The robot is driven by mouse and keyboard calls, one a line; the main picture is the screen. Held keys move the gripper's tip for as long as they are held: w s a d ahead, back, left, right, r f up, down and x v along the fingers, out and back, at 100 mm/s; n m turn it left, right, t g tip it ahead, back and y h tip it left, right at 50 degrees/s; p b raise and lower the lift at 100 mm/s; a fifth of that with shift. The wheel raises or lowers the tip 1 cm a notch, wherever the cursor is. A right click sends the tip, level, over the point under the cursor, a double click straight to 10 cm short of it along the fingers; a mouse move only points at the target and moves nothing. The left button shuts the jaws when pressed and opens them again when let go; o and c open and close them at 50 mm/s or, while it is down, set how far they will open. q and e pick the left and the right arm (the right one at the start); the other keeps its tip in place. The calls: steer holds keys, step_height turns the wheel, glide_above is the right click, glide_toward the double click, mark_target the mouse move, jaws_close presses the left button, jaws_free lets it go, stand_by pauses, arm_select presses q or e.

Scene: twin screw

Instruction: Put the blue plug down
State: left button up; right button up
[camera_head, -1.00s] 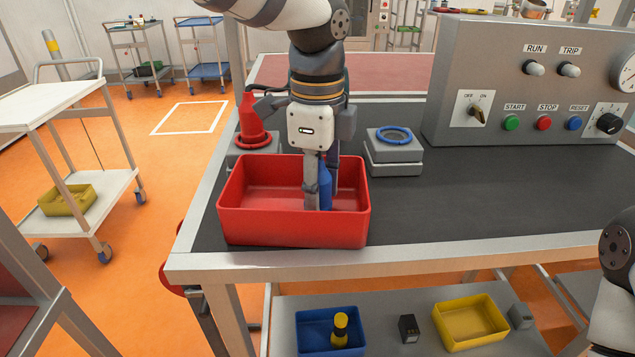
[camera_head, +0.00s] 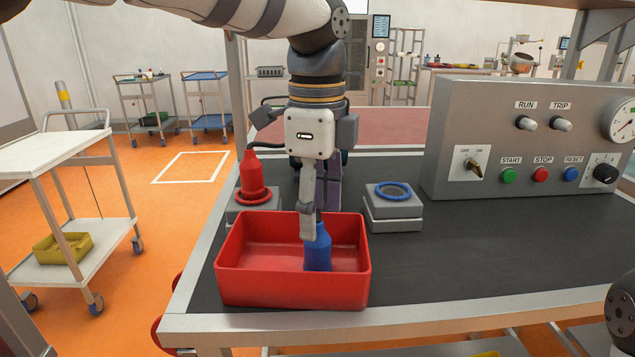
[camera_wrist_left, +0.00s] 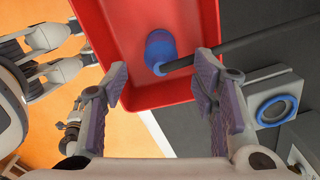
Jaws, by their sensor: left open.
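The blue plug (camera_head: 318,250) stands upright inside the red bin (camera_head: 245,287), near the bin's right side. It also shows in the left wrist view (camera_wrist_left: 159,48), seen from above within the red bin (camera_wrist_left: 185,93). My left gripper (camera_head: 318,225) is above the bin, over the top of the plug. Its fingers are spread apart with nothing between them, and the wrist view shows the open jaws (camera_wrist_left: 162,98) apart from the plug. My right gripper is not in view.
A red plug (camera_head: 251,178) stands in a grey socket block behind the bin. Another grey block (camera_head: 393,212) with a blue ring is to the right. A control panel (camera_head: 530,150) stands at the back right. The dark tabletop (camera_head: 460,250) is clear in the middle.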

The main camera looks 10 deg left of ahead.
arm_select(q)
step_height(320, 180, up, 6)
